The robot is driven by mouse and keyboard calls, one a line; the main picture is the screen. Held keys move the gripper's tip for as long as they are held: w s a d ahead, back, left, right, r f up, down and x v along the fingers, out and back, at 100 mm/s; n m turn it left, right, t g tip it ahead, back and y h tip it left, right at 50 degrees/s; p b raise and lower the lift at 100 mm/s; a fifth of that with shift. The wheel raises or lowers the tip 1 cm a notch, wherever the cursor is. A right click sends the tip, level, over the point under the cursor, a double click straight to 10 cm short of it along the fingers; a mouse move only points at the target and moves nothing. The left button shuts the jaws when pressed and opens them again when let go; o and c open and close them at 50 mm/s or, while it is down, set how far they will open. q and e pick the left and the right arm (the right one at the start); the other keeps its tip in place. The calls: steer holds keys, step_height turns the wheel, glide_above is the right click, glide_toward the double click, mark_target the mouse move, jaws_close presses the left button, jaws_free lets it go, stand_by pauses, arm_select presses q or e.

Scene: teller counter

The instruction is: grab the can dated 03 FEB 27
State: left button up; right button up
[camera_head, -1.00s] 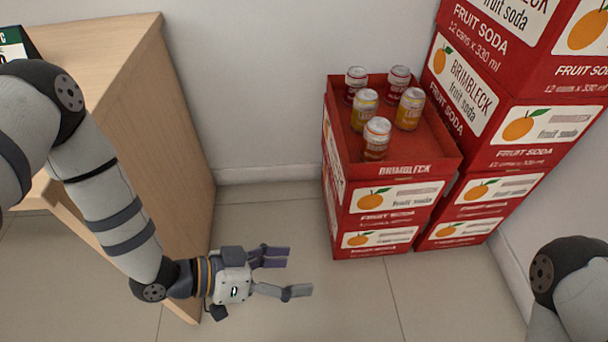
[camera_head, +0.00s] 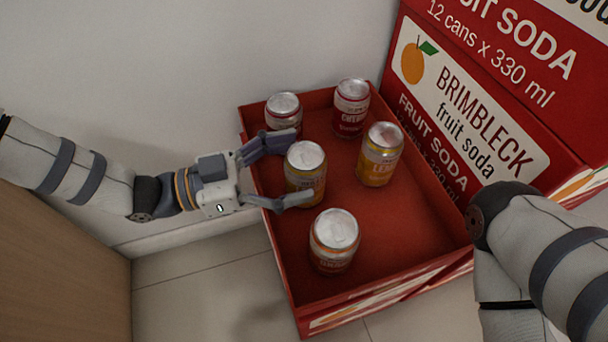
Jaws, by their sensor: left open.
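Several cans stand upright in an open red tray (camera_head: 425,235). Two red cans are at the back, one at the left (camera_head: 283,112) and one at the right (camera_head: 350,108). Two yellow cans are in the middle, one at the left (camera_head: 305,180) and one at the right (camera_head: 379,155). An orange can (camera_head: 334,242) is nearest the front. No date can be read on any can. My left gripper (camera_head: 300,168) is open at the tray's left side, its fingers on either side of the left yellow can; contact cannot be told. My right gripper is out of view.
Stacked red soda cartons (camera_head: 470,90) rise right behind the tray. My right arm is at the lower right, close to the tray's right edge. A wooden counter (camera_head: 60,265) is at the lower left, and a white wall is behind.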

arm_select(q)
steer(key=shift+x, duration=1.2)
steer(key=shift+w, duration=0.15)
steer(key=c, duration=1.6)
